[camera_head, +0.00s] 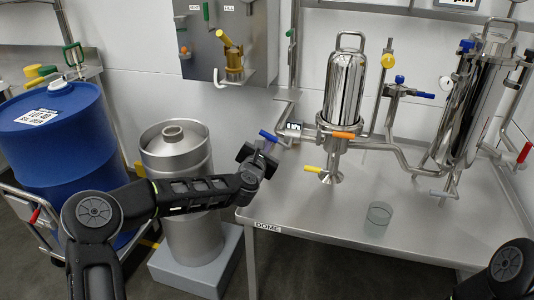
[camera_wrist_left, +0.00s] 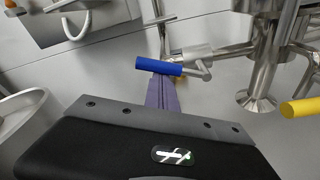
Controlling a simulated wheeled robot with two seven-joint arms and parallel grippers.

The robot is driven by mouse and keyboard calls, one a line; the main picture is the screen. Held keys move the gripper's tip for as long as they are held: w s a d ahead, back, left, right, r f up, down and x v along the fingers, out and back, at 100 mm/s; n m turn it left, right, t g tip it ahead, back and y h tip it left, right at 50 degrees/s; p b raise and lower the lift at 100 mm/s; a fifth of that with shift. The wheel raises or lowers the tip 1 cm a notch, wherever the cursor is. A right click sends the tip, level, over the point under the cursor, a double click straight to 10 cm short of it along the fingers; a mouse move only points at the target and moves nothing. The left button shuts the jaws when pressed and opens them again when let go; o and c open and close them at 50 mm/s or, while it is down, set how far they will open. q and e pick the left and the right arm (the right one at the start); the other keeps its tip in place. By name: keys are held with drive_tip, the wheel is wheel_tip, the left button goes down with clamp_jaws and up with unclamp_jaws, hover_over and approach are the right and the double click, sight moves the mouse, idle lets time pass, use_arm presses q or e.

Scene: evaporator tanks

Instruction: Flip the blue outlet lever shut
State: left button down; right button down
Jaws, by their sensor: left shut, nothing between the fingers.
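A blue lever (camera_head: 268,135) sits on the pipe at the lower left of the domed steel vessel (camera_head: 345,90). It also shows in the left wrist view as a blue cylinder (camera_wrist_left: 158,66) on a bent steel arm, lying nearly crosswise. My left gripper (camera_head: 266,146) is just below and in front of this lever, shut and empty. In the left wrist view its closed fingers (camera_wrist_left: 162,92) point at the lever, their tips at its lower edge; I cannot tell whether they touch. Another blue handle (camera_head: 425,95) is on a pipe further right. My right gripper is not in view.
An orange lever (camera_head: 343,135) and a yellow lever (camera_head: 313,169) are close by on the domed vessel. A glass beaker (camera_head: 379,213) stands on the steel table (camera_head: 310,205). A steel can (camera_head: 180,165) and blue drum (camera_head: 62,130) stand left of it. The table's front is mostly clear.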

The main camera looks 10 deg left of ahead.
use_arm(q)
drive_tip(key=r+m, duration=0.1)
drive_tip(key=d+r+m, duration=0.1)
drive_tip(key=m, duration=0.1)
drive_tip(key=shift+r+y, duration=0.15)
drive_tip(key=shift+y, duration=0.15)
drive_tip(key=shift+s+d+r+m+t+y+b, duration=0.1)
drive_tip(key=shift+d+r+m+t+b, duration=0.35)
drive_tip(key=shift+m, duration=1.1)
drive_tip(key=shift+d+r+m+y+b, duration=0.15)
drive_tip(key=shift+d+r+m, duration=0.6)
drive_tip(key=shift+m, duration=0.85)
drive_tip(key=shift+s+d+r+m+t+y+b, duration=0.1)
drive_tip(key=shift+d+r+m+t+b, duration=0.2)
drive_tip(key=shift+d+m, duration=0.85)
drive_tip(key=shift+a+m, duration=0.3)
drive_tip(key=shift+m, duration=0.2)
drive_tip(key=shift+w+a, duration=0.1)
drive_tip(key=shift+a, duration=0.05)
